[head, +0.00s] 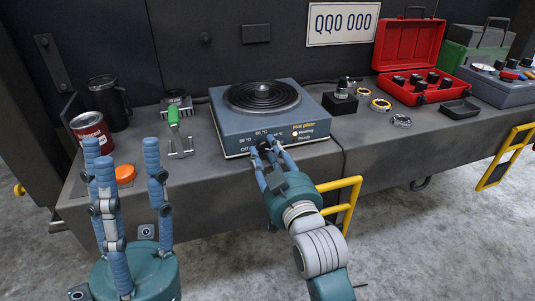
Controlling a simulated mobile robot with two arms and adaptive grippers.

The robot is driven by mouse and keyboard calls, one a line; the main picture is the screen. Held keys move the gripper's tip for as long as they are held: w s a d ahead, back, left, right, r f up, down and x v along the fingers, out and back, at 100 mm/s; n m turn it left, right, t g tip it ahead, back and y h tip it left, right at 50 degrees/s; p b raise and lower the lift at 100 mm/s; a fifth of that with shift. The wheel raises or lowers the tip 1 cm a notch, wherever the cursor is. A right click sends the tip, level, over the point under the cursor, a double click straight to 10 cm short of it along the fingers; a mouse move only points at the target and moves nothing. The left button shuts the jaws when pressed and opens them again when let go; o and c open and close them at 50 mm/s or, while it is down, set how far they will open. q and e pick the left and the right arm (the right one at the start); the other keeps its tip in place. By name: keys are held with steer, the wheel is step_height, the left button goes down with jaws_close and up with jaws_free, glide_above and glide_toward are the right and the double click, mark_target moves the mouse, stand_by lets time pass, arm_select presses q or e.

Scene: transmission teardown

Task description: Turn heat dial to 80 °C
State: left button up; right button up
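The hot plate (235,124) is a blue-grey box with a black round coil (262,97) on top. Its front panel carries temperature markings and yellow "Hot plate" lettering. The dark heat dial (263,146) is on the front panel and is largely hidden by my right gripper's fingers. My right gripper (266,150) is at the dial, its blue fingertips drawn in around it. I cannot read where the dial points. My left gripper (126,150) is open and empty, its fingers pointing up in front of the bench's left part.
A yellow rail (345,190) sticks out in front.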

jaws_close()
